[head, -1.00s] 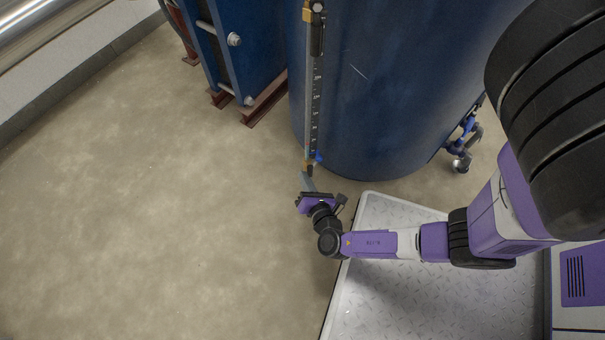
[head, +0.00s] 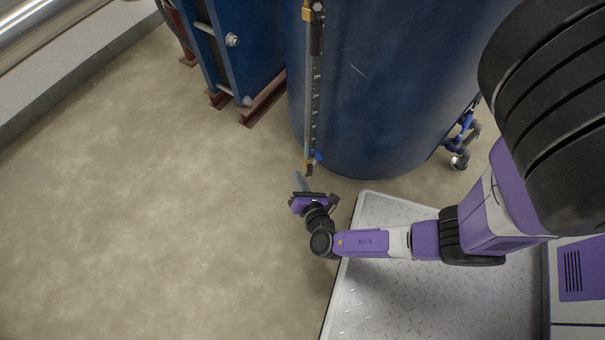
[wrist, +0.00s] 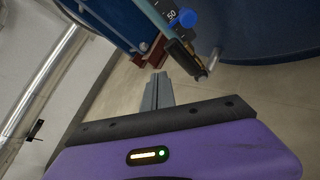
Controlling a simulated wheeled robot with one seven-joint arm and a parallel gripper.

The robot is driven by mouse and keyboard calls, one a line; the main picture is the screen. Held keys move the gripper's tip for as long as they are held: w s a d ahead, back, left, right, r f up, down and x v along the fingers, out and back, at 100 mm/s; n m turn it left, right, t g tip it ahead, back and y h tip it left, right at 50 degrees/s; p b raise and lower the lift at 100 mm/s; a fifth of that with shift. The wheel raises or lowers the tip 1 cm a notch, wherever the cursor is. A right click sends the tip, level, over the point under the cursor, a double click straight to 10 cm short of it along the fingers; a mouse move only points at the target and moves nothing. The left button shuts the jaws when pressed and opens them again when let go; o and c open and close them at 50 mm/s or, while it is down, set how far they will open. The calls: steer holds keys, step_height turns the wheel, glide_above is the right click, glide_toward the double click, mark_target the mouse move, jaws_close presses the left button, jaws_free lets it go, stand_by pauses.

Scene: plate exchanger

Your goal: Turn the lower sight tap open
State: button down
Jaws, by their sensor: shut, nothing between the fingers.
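The lower sight tap (head: 309,167) sits at the bottom end of the upright sight gauge on the blue tank. It has a small brass body and a blue handle (head: 318,156). In the wrist view my gripper's fingers (wrist: 158,84) are together, below and left of the blue handle. The handle's exact angle is hard to tell.
The blue tank (head: 395,90) fills the space behind the gauge (head: 315,90). A blue plate exchanger (head: 240,45) on red-brown feet stands left of it. A pipe with a blue valve (head: 463,135) is on the tank's right. The floor (head: 140,200) at left is clear.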

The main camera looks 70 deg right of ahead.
steer(key=s+a+p, duration=0.2)
steer(key=s+a, duration=0.4)
steer(key=a, duration=0.1)
steer(key=shift+a, duration=0.35)
